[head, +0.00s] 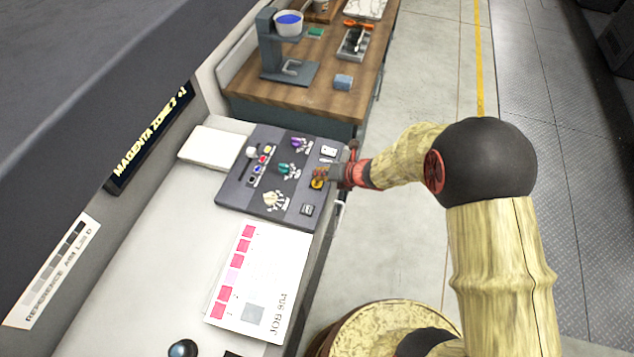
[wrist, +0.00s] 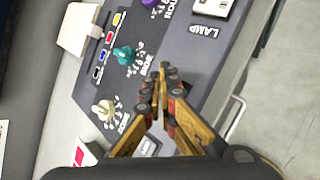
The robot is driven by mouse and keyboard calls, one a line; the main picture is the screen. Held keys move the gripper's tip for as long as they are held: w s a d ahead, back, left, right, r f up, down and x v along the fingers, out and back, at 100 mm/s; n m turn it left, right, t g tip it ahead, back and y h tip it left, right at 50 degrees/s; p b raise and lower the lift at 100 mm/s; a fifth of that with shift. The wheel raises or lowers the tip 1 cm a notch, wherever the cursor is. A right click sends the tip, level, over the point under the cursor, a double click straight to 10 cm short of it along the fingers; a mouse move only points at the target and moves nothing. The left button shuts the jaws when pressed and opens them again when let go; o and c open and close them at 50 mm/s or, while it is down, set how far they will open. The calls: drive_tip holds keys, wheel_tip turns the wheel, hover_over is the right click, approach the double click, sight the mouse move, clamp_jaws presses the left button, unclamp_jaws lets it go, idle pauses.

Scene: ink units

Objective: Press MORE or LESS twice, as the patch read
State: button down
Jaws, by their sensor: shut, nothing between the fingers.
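A dark grey control panel (head: 232,190) carries a cream knob (head: 275,199), a teal knob (head: 283,168), a purple knob (head: 296,143) and small coloured buttons. The teal knob (wrist: 124,55) and the cream knob (wrist: 103,109) also show in the wrist view. My gripper (head: 320,178) is shut and empty over the panel's right part; its closed tips (wrist: 166,72) hide what lies under them. I cannot tell if they touch the panel. No MORE or LESS label is readable. A dark display (head: 150,137) reads about "MAGENTA ZONE 3 +1", the last characters unclear. A printed sheet (head: 283,262) bears magenta patches, one paler.
A grey-scale reference strip (head: 52,270) is on the left. A white pad (head: 213,147) lies beside the panel. Floor is clear at right.

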drive_tip(key=shift+f, duration=0.1)
drive_tip(key=shift+f+b, duration=0.35)
drive_tip(key=shift+b, duration=0.1)
drive_tip(key=shift+f+b, duration=0.5)
drive_tip(key=shift+f, duration=0.05)
idle(0.6)
drive_tip(key=shift+s+r, duration=0.1)
drive_tip(key=shift+r+p, duration=0.75)
drive_tip(key=shift+r, duration=0.15)
wheel_tip(320, 180, up, 5)
drive_tip(key=p, duration=0.4)
idle(1.0)
